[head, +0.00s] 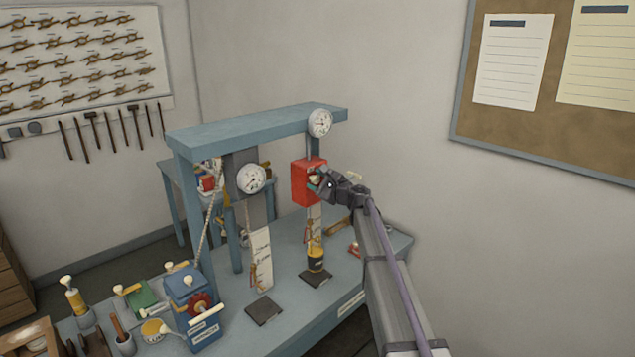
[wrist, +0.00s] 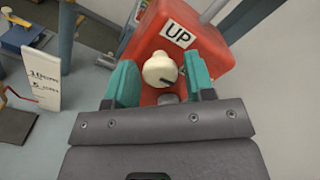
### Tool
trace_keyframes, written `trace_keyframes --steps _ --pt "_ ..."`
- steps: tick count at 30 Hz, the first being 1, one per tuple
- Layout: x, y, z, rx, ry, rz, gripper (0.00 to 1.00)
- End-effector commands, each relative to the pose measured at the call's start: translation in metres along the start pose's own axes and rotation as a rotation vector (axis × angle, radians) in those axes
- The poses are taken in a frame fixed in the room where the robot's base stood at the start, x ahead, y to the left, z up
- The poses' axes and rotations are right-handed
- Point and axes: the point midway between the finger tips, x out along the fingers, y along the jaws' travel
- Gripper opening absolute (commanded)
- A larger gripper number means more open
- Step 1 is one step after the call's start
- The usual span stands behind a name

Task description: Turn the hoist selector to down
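The hoist selector is a cream knob (wrist: 160,70) on a red box (wrist: 204,52) with a white "UP" label (wrist: 178,34) above the knob. The red box (head: 304,183) hangs under the blue frame in the head view. A dark mark on the knob points to the right in the wrist view, slightly upward. My gripper (wrist: 160,84) has teal fingers on either side of the knob, with gaps visible, so it is open around it. In the head view my gripper (head: 318,183) is at the front of the box. Any "DOWN" label is hidden.
The blue frame (head: 250,130) carries two dial gauges (head: 251,179) (head: 320,123). A yellow-and-black cylinder (head: 316,259) stands below the red box. A blue hand-cranked box (head: 190,300) and several tools crowd the bench's left end.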

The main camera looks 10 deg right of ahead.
Motion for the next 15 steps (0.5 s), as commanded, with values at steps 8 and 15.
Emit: trace_keyframes --steps 8,15 --pt "0.000 0.000 0.000 0.000 0.000 0.000 0.58" --pt "-0.028 0.001 0.001 0.000 0.001 -0.002 0.58"
